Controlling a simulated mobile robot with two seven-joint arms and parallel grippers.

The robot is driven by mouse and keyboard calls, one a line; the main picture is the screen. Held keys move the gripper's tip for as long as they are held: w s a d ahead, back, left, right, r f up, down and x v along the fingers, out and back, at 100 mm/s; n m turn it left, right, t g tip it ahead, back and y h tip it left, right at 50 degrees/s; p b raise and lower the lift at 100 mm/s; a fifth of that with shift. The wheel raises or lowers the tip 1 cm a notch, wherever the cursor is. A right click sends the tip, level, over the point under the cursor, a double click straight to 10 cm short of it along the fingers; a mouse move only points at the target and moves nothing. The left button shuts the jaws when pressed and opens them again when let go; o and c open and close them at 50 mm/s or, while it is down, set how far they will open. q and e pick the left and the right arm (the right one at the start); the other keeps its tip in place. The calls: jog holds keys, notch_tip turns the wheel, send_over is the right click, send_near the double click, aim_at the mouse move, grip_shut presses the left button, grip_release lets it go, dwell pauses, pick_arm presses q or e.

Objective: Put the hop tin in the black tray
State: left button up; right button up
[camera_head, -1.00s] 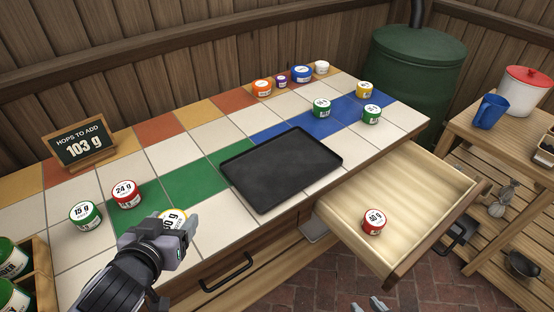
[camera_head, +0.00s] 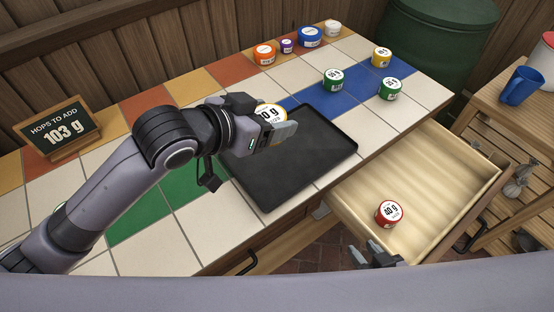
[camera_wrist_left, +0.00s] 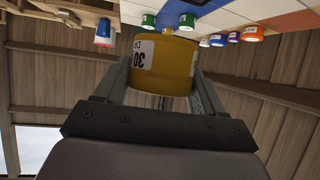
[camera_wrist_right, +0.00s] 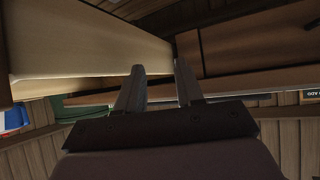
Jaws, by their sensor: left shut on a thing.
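My left gripper (camera_head: 268,135) is shut on a yellow tin with a white label (camera_head: 270,114), held above the left back part of the black tray (camera_head: 310,165). In the left wrist view the yellow tin (camera_wrist_left: 164,62) sits between the two fingers, with part of a number, "30" or similar, on its label. The tray lies flat on the tiled counter, and no tin shows on its visible surface. My right gripper (camera_head: 375,255) is low by the drawer's front left; in the right wrist view its fingers (camera_wrist_right: 158,85) are apart with nothing between them.
An open wooden drawer (camera_head: 440,160) holds a red 40 g tin (camera_head: 389,213). Green tins (camera_head: 334,79) and a yellow tin (camera_head: 382,57) stand right of the tray. Orange, purple, blue and white tins line the back. A sign (camera_head: 60,128) reads 103 g.

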aim_at(270, 185)
pick_arm(q)
notch_tip(270, 185, down, 17)
jog(key=shift+f+b, duration=0.15)
jog(key=shift+b, duration=0.75)
jog(key=shift+f, duration=0.2)
jog(key=o, duration=1)
jog(key=shift+o, duration=0.2)
jog(key=shift+r, duration=0.2)
